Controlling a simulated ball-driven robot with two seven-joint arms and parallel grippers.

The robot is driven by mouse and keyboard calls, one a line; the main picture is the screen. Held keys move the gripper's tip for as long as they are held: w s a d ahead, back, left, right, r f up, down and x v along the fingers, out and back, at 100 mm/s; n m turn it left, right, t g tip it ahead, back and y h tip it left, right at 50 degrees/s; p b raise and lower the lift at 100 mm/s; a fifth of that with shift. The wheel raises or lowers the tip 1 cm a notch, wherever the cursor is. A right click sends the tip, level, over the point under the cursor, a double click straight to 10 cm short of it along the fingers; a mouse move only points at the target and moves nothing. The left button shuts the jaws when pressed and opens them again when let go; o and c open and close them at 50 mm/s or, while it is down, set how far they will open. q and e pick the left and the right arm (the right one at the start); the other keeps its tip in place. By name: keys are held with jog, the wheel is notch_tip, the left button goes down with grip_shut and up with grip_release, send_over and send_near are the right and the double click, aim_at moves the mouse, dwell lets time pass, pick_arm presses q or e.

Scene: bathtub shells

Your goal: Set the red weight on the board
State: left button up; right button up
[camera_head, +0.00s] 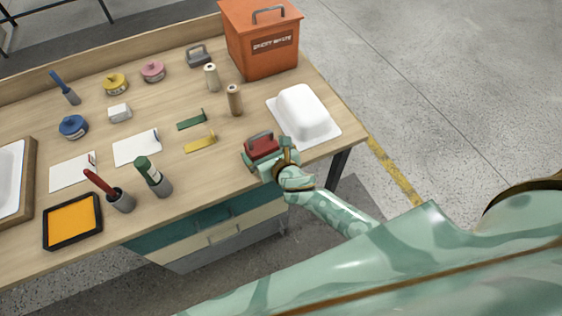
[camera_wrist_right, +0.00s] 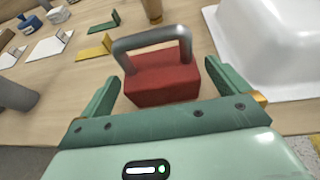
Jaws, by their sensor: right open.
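The red weight (camera_head: 262,146) stands upright on the wooden table near its front edge, with a grey handle on top. My right gripper (camera_head: 267,153) is at the red weight, its jaws open. In the right wrist view the red weight (camera_wrist_right: 162,78) sits between the two spread green fingers (camera_wrist_right: 163,88), with gaps visible beside it. I cannot tell for sure which item is the board; a wood-framed panel with a white surface (camera_head: 31,181) is cut off at the left edge. My left gripper is not in view.
A white shell (camera_head: 303,112) stands close to the right of the weight. Green (camera_head: 192,119) and yellow (camera_head: 199,142) brackets lie to its left. An orange bin (camera_head: 260,50), a grey weight (camera_head: 199,56), spools, tins, white cards and an orange tray (camera_head: 73,221) are also on the table.

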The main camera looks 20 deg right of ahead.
jog(key=p+v, duration=0.2)
jog(key=v, duration=1)
jog(key=shift+f, duration=0.15)
